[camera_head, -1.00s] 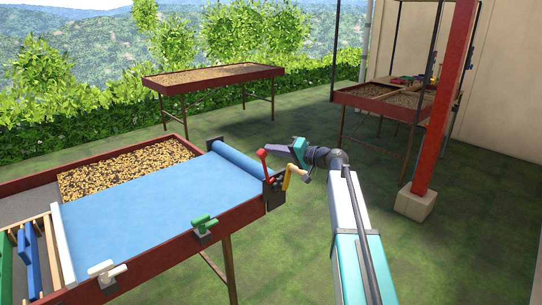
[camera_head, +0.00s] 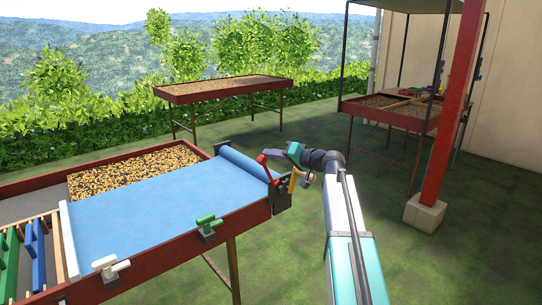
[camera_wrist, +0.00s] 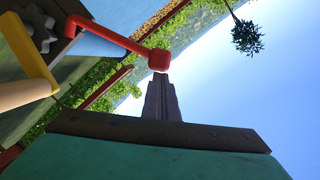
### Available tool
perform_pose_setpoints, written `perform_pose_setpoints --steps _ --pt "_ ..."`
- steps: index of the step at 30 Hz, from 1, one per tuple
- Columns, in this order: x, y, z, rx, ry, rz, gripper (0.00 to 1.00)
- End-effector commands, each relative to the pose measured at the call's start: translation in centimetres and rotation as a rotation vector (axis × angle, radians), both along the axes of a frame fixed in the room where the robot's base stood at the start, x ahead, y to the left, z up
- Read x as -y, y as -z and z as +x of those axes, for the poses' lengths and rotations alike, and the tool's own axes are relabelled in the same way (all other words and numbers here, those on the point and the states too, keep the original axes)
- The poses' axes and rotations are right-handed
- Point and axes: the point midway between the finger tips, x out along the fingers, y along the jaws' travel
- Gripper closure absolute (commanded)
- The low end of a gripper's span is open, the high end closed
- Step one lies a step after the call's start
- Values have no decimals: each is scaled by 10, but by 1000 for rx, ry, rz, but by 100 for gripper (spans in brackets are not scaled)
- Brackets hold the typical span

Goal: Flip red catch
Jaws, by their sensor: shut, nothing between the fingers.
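The red catch (camera_head: 264,164) is a bent lever with a rounded knob, standing up at the right end of the near table beside the rolled end of the blue cover (camera_head: 165,205). My gripper (camera_head: 274,153) is at the knob, coming from the right. In the wrist view the red catch (camera_wrist: 112,39) runs from upper left to its knob. The dark fingers of my gripper (camera_wrist: 160,79) are shut and empty, their tips right at the knob's underside. I cannot tell whether they touch it.
A yellow lever (camera_head: 294,180) stands close to the right of the red catch. A green catch (camera_head: 208,224) and a white catch (camera_head: 108,266) sit along the near table's front edge. Another drying table (camera_head: 225,89) stands behind. A red post (camera_head: 447,120) rises at right.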

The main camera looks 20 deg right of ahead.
Motion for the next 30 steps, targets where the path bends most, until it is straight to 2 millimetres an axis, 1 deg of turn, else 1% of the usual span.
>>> perform_pose_setpoints --steps 1,13,17,27,30 --pt "-5 6 -4 -11 -17 -4 100" --pt "3 5 -3 -12 -10 -5 100" --pt "9 -1 -1 -10 -8 -4 100" --pt "33 -26 8 -1 3 1 100" --pt "38 -26 -4 -1 3 2 100"
